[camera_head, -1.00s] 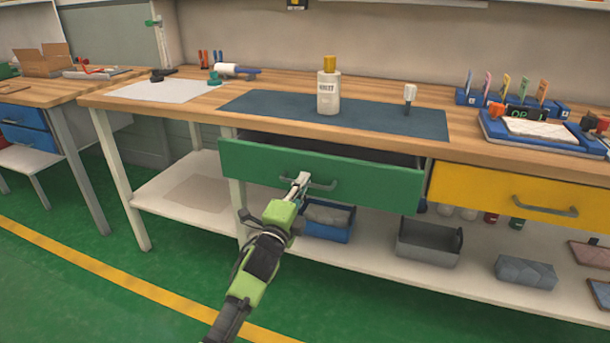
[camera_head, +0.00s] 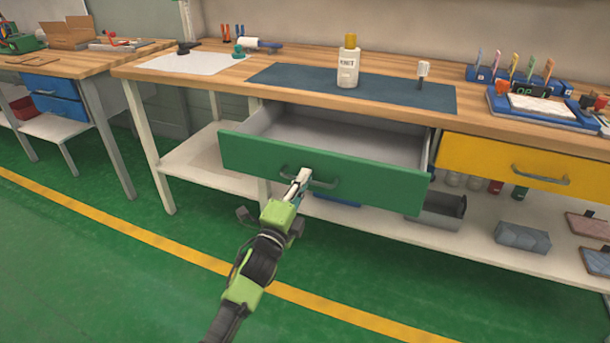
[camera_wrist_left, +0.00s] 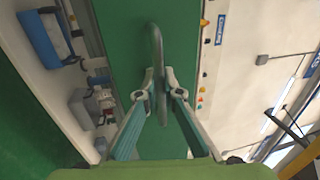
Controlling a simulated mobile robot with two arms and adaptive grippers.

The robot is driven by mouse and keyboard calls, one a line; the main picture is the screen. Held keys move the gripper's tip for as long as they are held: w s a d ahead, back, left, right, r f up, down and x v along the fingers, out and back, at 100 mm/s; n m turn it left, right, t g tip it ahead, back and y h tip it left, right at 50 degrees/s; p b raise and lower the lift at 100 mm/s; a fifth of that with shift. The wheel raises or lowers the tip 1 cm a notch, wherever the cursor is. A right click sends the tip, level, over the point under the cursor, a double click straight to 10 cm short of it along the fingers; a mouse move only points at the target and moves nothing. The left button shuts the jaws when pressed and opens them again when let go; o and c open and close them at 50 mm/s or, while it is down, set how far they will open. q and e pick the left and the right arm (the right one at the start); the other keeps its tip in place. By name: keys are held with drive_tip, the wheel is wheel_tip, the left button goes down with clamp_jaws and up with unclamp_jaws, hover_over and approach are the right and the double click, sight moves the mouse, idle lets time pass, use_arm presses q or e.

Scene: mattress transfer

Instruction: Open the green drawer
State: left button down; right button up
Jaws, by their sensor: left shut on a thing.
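The green drawer (camera_head: 372,182) is pulled well out from under the workbench top, and its light grey inside (camera_head: 350,140) shows and looks empty. Its front carries a grey bar handle (camera_head: 323,184). My left gripper (camera_head: 301,180) is at the drawer front, shut on the handle near its left part. In the left wrist view the two fingers (camera_wrist_left: 163,88) close around the handle (camera_wrist_left: 158,50) against the green drawer front (camera_wrist_left: 180,25). My right gripper is not in view.
A yellow drawer (camera_head: 490,163) is shut to the right. A bottle (camera_head: 348,65) stands on the blue mat (camera_head: 410,95) on the bench. The lower shelf holds a grey bin (camera_head: 438,212) and a grey block (camera_head: 522,237). The green floor in front is clear.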

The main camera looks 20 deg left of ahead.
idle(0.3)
use_arm(q)
drive_tip(key=c, duration=2.2)
unclamp_jaws()
drive_tip(key=s, duration=0.4)
drive_tip(key=s+f, duration=0.1)
drive_tip(key=s, duration=0.3)
drive_tip(key=s+f, duration=0.1)
drive_tip(key=s, duration=0.3)
drive_tip(key=shift+a+f, duration=0.15)
drive_tip(key=shift+a, duration=0.05)
drive_tip(key=shift+w, duration=0.1)
